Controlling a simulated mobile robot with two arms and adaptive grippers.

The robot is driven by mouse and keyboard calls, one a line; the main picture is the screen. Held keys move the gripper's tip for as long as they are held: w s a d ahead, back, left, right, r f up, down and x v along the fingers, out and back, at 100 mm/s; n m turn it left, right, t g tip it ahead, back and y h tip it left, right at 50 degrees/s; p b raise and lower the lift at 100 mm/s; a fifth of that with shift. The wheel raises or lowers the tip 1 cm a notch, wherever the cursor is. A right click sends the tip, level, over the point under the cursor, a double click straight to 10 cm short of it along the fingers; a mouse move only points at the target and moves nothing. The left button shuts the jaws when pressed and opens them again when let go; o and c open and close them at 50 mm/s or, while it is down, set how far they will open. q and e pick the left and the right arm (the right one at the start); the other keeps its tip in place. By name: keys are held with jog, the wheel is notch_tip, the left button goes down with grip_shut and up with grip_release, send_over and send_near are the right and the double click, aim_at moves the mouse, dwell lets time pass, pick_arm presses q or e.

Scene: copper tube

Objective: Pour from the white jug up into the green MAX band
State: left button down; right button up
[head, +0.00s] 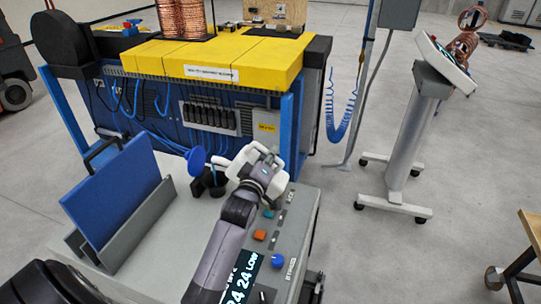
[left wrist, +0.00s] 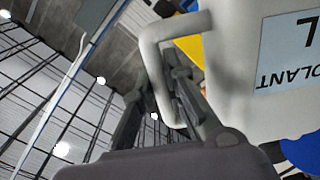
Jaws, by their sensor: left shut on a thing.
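The white jug (head: 244,162) is held above the grey machine top, just right of an open black filler neck (head: 213,183) with a raised blue cap (head: 197,160). My left gripper (head: 262,172) is shut on the jug's handle. In the left wrist view, its fingers (left wrist: 163,85) close around the white handle loop, and the jug body (left wrist: 225,65) with a pale blue label fills the right side. I cannot tell the jug's exact tilt, and no liquid stream shows. A screen (head: 243,280) on the machine reads "LOW". No green MAX band can be made out. My right gripper is out of view.
A blue panel (head: 120,190) stands in a grey holder left of the neck. A yellow-topped blue bench (head: 215,58) with copper coils is behind. Buttons, including a blue knob (head: 278,261), line the machine's right side. Open floor and a wheeled stand (head: 408,135) lie right.

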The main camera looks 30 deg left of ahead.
aim_at(260, 148)
pick_arm(q)
jog(key=shift+a+r+n, duration=0.15)
jog(key=shift+r+n, duration=0.1)
jog(key=shift+n, duration=0.05)
dwell(0.5)
jog(key=shift+s+a+f+n+b, duration=0.2)
jog(key=shift+a+n+b, duration=0.5)
jog(key=shift+b, duration=0.55)
dwell(1.7)
jog(key=shift+a+r+n, duration=0.1)
jog(key=shift+n, duration=0.2)
jog(key=shift+s+a+r+n+p, duration=0.2)
jog(key=shift+a+r+n+p, duration=0.45)
jog(key=shift+p, duration=0.5)
dwell(2.9)
